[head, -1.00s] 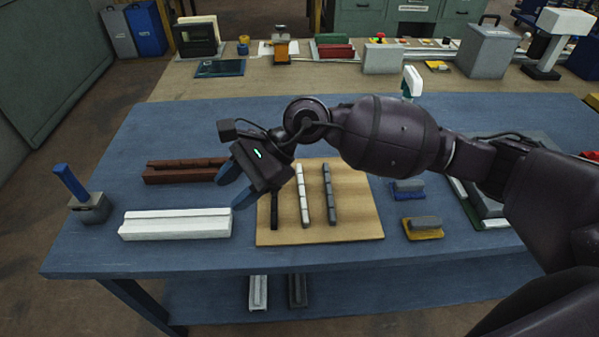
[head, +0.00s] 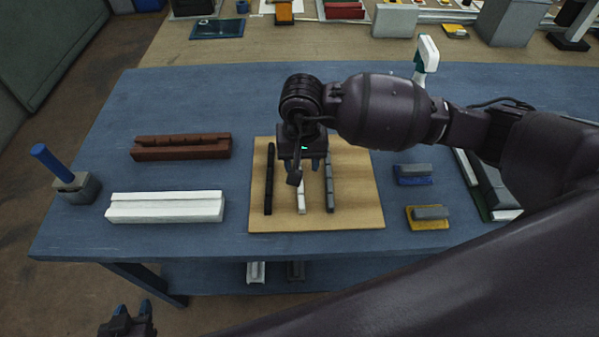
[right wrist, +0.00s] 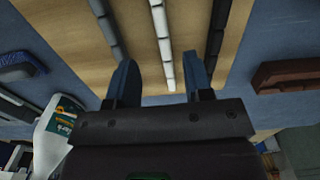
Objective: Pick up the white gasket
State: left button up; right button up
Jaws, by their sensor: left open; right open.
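The white gasket (head: 301,201) is a thin segmented strip lying on the wooden board (head: 355,215), between a black strip (head: 269,185) and a grey strip (head: 329,188). My right gripper (head: 304,166) hangs above its far part and hides that part in the head view. In the right wrist view the white gasket (right wrist: 162,40) runs lengthwise between the two blue fingers of the open right gripper (right wrist: 160,78); the fingers stand apart from it. My left gripper (head: 132,312) is open and empty, low at the bottom left, in front of the table.
A white grooved bar (head: 165,209) and a brown one (head: 181,148) lie left of the board. A blue-handled tool (head: 72,186) stands at the left edge. Small blue (head: 413,178) and yellow (head: 428,223) holders sit to the right. A white-and-green bottle (head: 427,58) stands behind.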

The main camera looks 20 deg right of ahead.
aim_at(300, 190)
jog(key=shift+w+f+p, duration=0.15)
jog(key=shift+f, duration=1.6)
jog(key=shift+w+f+p, duration=0.15)
jog(key=shift+f, duration=1.6)
grip_shut()
